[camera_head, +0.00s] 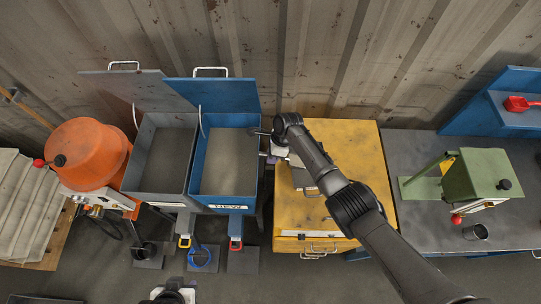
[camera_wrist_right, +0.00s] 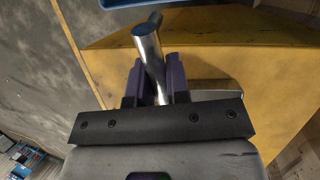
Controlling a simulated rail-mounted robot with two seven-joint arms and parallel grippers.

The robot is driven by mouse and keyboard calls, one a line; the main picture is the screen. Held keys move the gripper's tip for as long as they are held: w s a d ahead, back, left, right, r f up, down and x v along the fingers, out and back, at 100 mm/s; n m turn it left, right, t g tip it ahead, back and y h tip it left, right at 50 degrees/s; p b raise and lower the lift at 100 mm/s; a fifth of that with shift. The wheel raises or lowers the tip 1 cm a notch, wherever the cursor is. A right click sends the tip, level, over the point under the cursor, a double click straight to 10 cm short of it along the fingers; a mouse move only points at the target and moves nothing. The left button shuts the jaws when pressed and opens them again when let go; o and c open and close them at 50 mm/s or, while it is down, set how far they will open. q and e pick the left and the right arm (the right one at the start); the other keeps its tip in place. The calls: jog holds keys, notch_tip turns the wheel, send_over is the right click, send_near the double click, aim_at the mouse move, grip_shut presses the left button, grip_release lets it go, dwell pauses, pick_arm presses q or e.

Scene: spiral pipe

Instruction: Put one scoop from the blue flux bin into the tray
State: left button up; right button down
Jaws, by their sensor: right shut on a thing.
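The blue bin (camera_head: 228,165) stands with its lid raised and grey loose material inside. My right gripper (camera_head: 267,152) is at the bin's right rim, above the yellow cabinet's left edge, partly hidden by my arm. In the right wrist view its purple fingers (camera_wrist_right: 158,85) are shut on a round steel handle (camera_wrist_right: 151,60) with a dark end. A small dark piece (camera_head: 258,131) reaches over the bin's right rim; I cannot tell if it belongs to the held tool. My left gripper (camera_head: 172,293) is at the bottom edge, its fingers unclear. I cannot identify the tray with certainty.
A grey open bin (camera_head: 165,160) adjoins the blue one, with an orange mixer (camera_head: 88,153) to its left. The yellow cabinet (camera_head: 345,140) stands right. A green machine (camera_head: 478,177) and metal cup (camera_head: 476,232) are on the grey bench. A red scoop (camera_head: 518,104) lies on the blue shelf.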

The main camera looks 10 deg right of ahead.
jog(key=shift+s+d+r+y, duration=0.1)
jog(key=shift+d+r+y, duration=0.15)
jog(key=shift+r+y, duration=0.3)
jog(key=shift+d+r+y, duration=0.25)
jog(key=shift+r+y, duration=0.25)
jog(key=shift+y, duration=0.05)
jog(key=shift+s+d+r+n+t+y+b, duration=0.15)
jog(key=shift+d+r+n+t+y+b, duration=0.25)
jog(key=shift+d+r+y, duration=0.45)
jog(key=y+b, duration=0.1)
jog(key=d+r+y+b, duration=0.1)
jog(key=b, duration=0.1)
jog(key=shift+s+d+r+y, duration=0.15)
jog(key=shift+s+d+y, duration=0.1)
jog(key=shift+y, duration=0.1)
jog(key=shift+d+r+y+b, duration=0.2)
jog(key=shift+d+y+b, duration=0.3)
jog(key=shift+b, duration=0.3)
jog(key=shift+s+d+n+y+b, duration=1.55)
jog(key=shift+d+y+b, duration=3.15)
jog(key=shift+d+y, duration=1.95)
jog(key=w+a+r+m+h+p, duration=0.1)
jog(key=a+r+h+p, duration=0.1)
jog(key=a+h+p, duration=0.4)
jog(key=h+p, duration=0.1)
jog(key=p, duration=0.2)
jog(key=shift+w+r+m+t, duration=0.25)
jog(key=shift+r+m+t, duration=0.05)
jog(key=shift+m, duration=0.05)
